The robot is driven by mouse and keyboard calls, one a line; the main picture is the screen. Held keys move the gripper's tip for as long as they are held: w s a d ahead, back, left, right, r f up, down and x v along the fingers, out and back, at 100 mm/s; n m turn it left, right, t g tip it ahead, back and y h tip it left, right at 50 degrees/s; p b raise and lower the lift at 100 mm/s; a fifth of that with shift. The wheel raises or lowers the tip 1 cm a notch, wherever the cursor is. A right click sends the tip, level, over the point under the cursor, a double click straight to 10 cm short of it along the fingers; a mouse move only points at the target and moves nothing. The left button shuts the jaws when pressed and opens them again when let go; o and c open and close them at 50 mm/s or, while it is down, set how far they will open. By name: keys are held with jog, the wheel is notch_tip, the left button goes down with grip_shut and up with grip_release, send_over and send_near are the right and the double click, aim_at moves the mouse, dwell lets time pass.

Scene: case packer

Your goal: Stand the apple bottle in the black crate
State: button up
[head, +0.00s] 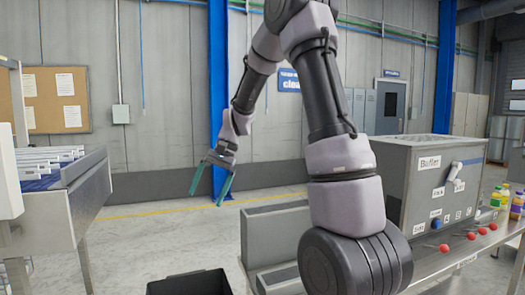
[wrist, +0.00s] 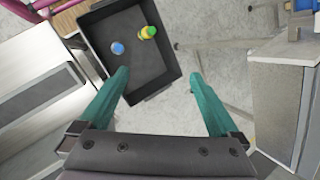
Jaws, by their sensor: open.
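My gripper (head: 207,199) is open and empty, raised in the air with its teal fingers apart. In the wrist view, its fingertips (wrist: 160,74) show in front of the black crate, apart from the bottles. The black crate (wrist: 150,68) is below; its edge also shows at the bottom of the head view (head: 188,284). Inside it are a bottle with a green and yellow top (wrist: 148,32) near the far right side and a blue-topped item (wrist: 117,48) near the left wall. I cannot read labels to tell which bottle is apple.
Several colourful bottles (head: 518,206) stand at the far right of the bench, beside red knobs (head: 471,236). A grey "Buffer" box (head: 425,180) stands on that bench. A conveyor (head: 60,185) is at left. Open floor lies between.

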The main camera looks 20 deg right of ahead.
jog(key=s+d+r+n+t+h, duration=0.1)
jog(key=s+d+r+t, duration=0.3)
jog(key=s+r, duration=0.3)
jog(key=s+d+r+t+h, duration=0.2)
jog(key=s+d+r+t, duration=0.2)
jog(key=s+r, duration=0.4)
jog(key=shift+s+d+n, duration=0.4)
jog(key=shift+s, duration=2.3)
